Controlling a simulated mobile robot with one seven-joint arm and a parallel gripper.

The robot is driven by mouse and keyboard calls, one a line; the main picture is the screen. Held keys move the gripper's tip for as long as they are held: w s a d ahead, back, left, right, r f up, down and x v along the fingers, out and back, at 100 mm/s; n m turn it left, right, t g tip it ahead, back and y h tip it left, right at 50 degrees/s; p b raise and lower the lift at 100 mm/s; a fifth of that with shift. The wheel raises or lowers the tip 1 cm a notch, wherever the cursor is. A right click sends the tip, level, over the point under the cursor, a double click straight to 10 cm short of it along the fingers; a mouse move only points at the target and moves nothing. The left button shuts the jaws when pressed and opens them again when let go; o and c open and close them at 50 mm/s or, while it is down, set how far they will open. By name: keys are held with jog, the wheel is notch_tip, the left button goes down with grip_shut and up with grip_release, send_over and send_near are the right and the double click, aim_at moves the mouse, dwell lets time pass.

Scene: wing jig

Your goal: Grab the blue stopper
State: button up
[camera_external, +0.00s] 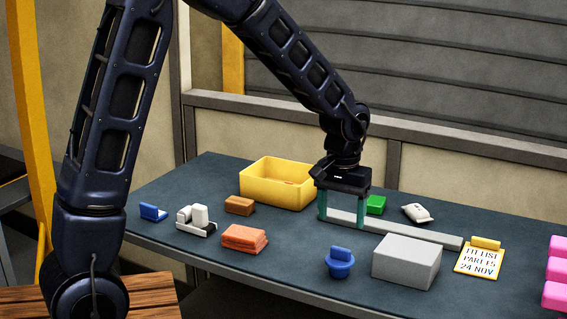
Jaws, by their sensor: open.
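The blue stopper (340,264) stands on the dark table, with a round flanged base and a blocky grip on top. It is in front of my gripper, nearer the camera, and apart from it. My gripper (341,222) points down with its two teal fingers spread and nothing held between them. A long grey bar (425,236) lies on the table and passes by the fingers. I cannot tell whether the fingers touch the bar or the table.
A grey block (406,260) stands close right of the stopper. A yellow bin (270,190), green block (376,204) and white item (417,213) lie behind. Orange pieces (243,238), a white part (196,219) and another blue piece (152,212) lie left. A clipboard (479,261) lies right.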

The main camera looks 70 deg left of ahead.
aim_at(339, 245)
jog(key=shift+w+a+f, duration=0.2)
jog(key=shift+a+f, duration=0.2)
jog(key=shift+f, duration=0.3)
notch_tip(339, 245, down, 5)
jog(key=shift+f, duration=0.15)
jog(key=shift+w+a+f, duration=0.1)
jog(key=shift+f, duration=1.2)
jog(key=shift+w+a+f, duration=0.1)
jog(key=shift+f, duration=1.2)
jog(key=c, duration=0.9)
jog(key=shift+o, duration=0.2)
